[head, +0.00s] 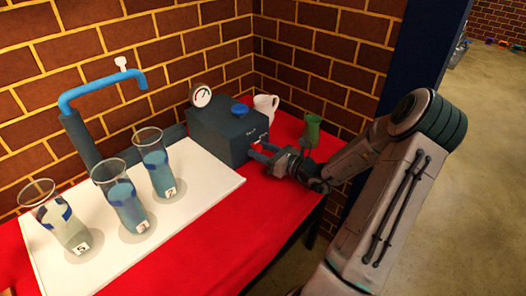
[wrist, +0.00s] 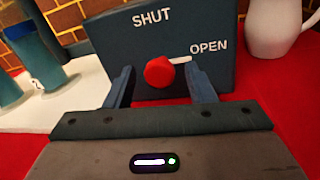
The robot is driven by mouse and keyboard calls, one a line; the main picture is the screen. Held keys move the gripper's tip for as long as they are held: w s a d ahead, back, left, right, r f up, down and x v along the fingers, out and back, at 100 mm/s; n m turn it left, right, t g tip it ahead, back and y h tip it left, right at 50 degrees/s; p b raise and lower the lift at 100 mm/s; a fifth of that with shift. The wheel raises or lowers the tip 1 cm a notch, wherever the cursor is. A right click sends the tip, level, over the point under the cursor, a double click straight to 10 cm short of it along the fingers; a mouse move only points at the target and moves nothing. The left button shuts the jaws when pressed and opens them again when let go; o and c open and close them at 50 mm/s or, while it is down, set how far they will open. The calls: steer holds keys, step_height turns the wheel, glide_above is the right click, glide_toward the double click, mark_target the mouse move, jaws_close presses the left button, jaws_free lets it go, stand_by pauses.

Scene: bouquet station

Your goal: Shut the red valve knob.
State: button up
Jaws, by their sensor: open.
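The red valve knob (wrist: 159,71) is on the front face of a dark blue-grey box (head: 215,138). The box face (wrist: 130,45) carries the words SHUT at the upper left and OPEN at the right. A white pointer bar (wrist: 181,59) on the knob extends right, toward OPEN. My gripper (wrist: 160,84) is open, with one finger on each side of the knob and a visible gap to it on both sides. In the head view, my gripper (head: 262,155) is at the box's front face, and the knob is mostly hidden there.
A white jug (head: 265,106) and a green vase (head: 312,130) stand right of the box. Several numbered glasses of water (head: 125,205) stand on a white board (head: 185,205) at left, by a blue pipe tap (head: 100,85). A gauge (head: 201,96) tops the box. Red cloth in front is clear.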

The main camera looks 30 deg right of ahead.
steer(key=c, duration=1)
steer(key=shift+o, duration=0.2)
